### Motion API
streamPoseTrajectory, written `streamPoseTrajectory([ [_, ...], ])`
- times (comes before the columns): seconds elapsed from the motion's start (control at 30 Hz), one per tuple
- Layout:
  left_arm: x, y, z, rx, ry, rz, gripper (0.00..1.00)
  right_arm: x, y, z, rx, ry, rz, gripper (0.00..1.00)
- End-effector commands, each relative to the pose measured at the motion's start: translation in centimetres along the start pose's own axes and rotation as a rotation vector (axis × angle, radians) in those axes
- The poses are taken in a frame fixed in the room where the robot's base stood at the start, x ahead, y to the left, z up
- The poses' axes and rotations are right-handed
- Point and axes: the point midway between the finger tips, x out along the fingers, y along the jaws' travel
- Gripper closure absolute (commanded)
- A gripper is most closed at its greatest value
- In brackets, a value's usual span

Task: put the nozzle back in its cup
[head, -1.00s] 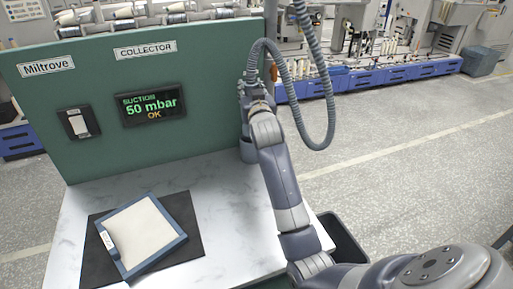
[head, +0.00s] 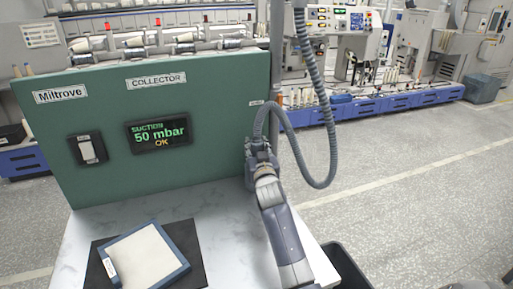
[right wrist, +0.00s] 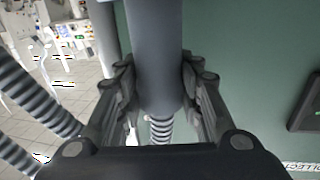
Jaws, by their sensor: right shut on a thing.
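My right gripper (head: 260,152) is beside the right end of the green panel, shut on the grey suction nozzle. In the right wrist view the nozzle (right wrist: 157,45) is a smooth grey-blue tube between the two fingers, with its ribbed hose (right wrist: 160,128) coming off one end. The dark blue-grey cup (head: 250,181) is low at the panel's right end, just below the gripper and partly hidden by my arm. I cannot tell whether the nozzle's tip is inside the cup. My left gripper is not in view.
The grey hose (head: 322,110) hangs in a loop right of the gripper, near a vertical post (head: 277,60). The green panel (head: 215,125) carries a display reading 50 mbar OK. A blue-framed pad (head: 150,258) lies on a dark mat on the white table (head: 225,225). A dark bin (head: 345,262) stands at right.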

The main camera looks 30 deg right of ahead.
Motion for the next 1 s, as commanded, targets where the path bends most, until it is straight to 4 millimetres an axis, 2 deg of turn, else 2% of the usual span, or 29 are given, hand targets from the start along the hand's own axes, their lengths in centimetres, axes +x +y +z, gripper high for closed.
streamPoseTrajectory([
  [0.1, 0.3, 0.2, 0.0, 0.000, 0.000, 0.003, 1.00, 0.0, 0.0, 0.3, 0.001, 0.002, 0.000, 1.00],
  [0.13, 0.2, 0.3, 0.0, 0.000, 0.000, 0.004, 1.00, 0.0, 0.0, 0.3, 0.000, 0.001, 0.000, 0.60],
  [0.2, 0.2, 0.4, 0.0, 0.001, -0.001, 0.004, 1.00, 0.0, 0.0, 0.3, 0.000, 0.000, 0.000, 0.46],
  [0.67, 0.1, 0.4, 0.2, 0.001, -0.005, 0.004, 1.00, -0.4, 0.0, 0.1, 0.000, -0.001, -0.001, 0.46],
  [0.77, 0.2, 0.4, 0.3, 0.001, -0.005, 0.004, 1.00, -1.6, -0.1, 0.1, 0.000, 0.000, -0.001, 0.46],
  [1.0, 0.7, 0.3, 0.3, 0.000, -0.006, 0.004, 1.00, -6.1, 0.0, 0.1, 0.002, 0.000, -0.001, 0.46],
])
